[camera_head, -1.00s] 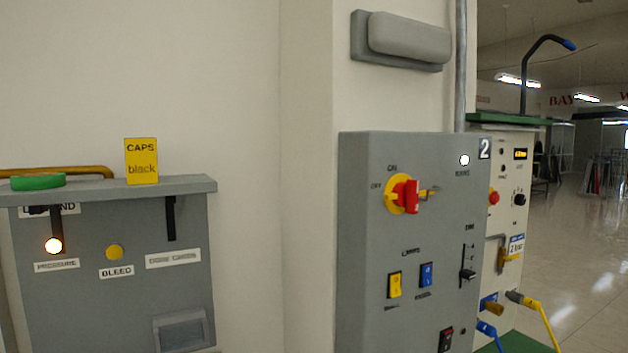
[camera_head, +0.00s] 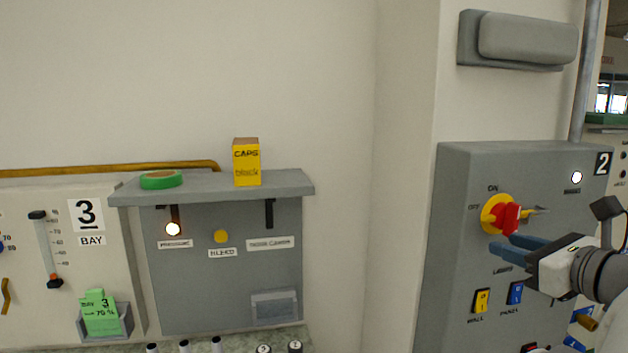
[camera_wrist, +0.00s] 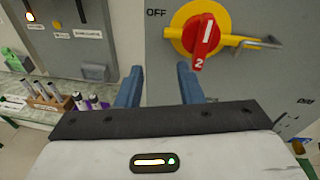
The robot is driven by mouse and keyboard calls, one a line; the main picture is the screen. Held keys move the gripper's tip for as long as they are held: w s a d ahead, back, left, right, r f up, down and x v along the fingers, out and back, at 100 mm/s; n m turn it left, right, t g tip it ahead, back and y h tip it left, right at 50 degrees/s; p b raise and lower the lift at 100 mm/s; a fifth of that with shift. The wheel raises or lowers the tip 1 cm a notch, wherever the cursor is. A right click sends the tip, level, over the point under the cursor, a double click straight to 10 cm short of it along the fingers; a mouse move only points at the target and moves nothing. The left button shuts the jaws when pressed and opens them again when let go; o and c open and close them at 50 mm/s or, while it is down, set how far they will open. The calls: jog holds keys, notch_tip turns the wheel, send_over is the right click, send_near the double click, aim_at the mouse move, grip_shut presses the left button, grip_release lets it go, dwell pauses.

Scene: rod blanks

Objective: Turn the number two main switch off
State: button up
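The main switch (camera_head: 506,216) is a red handle on a yellow disc, on the grey cabinet (camera_head: 465,165) marked 2. ON is printed above it and OFF to its left. In the wrist view the red handle (camera_wrist: 202,42) stands roughly upright, not toward OFF, with a yellow hasp at its right. My gripper (camera_head: 512,247) has two blue fingers and is just below the switch in the head view. In the wrist view my gripper (camera_wrist: 160,84) is open, its fingers apart with nothing between them, below and left of the handle. A white lamp (camera_head: 577,177) glows on the cabinet.
Yellow (camera_head: 481,300) and blue (camera_head: 516,293) rocker switches sit below my gripper. Left is a grey panel with a shelf (camera_head: 290,181) bearing a yellow CAPS box (camera_head: 246,163) and green tape (camera_head: 161,180). Bare wall lies between panel and cabinet.

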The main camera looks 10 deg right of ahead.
aim_at(520, 210)
jog(key=s+d+r+m+t+h, duration=0.2)
jog(key=d+r+m, duration=0.1)
jog(key=d+r, duration=0.15)
jog(key=w, duration=0.2)
jog(key=w+p, duration=0.1)
jog(key=w, duration=0.2)
jog(key=w+p, duration=0.1)
jog(key=w, duration=0.1)
jog(key=shift+w+a+r, duration=0.1)
jog(key=shift+w+a, duration=0.25)
jog(key=shift+a, duration=0.05)
jog(key=c, duration=0.7)
grip_shut()
